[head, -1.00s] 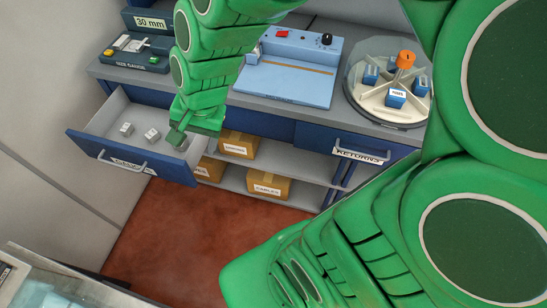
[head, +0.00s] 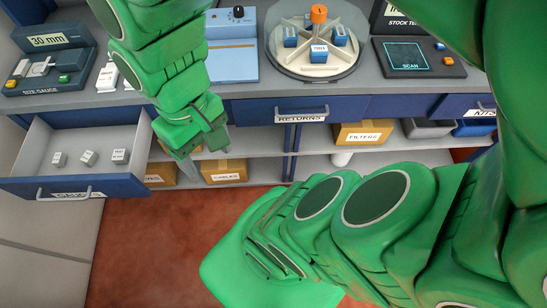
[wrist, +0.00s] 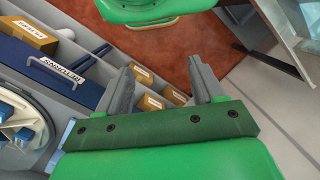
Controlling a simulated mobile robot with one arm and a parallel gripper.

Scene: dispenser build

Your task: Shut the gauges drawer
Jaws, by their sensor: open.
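The gauges drawer (head: 120,186) stands pulled out at the left of the head view. Its blue front has a handle (head: 64,193) and a partly hidden label. Several small grey blocks (head: 88,157) lie inside on its pale floor. My gripper (head: 205,158) is to the right of the drawer, pointing down in front of the shelves, open and apart from the drawer. In the wrist view its two grey fingers (wrist: 162,88) are spread with nothing between them. The drawer is not clearly visible in that view.
The shut returns drawer (head: 300,112) is right of my gripper. Cardboard boxes (head: 226,172) sit on the shelves below. The counter holds a size gauge (head: 48,72), a round carousel (head: 318,65) and a scan pad (head: 420,60). Reddish floor (head: 150,240) in front is clear.

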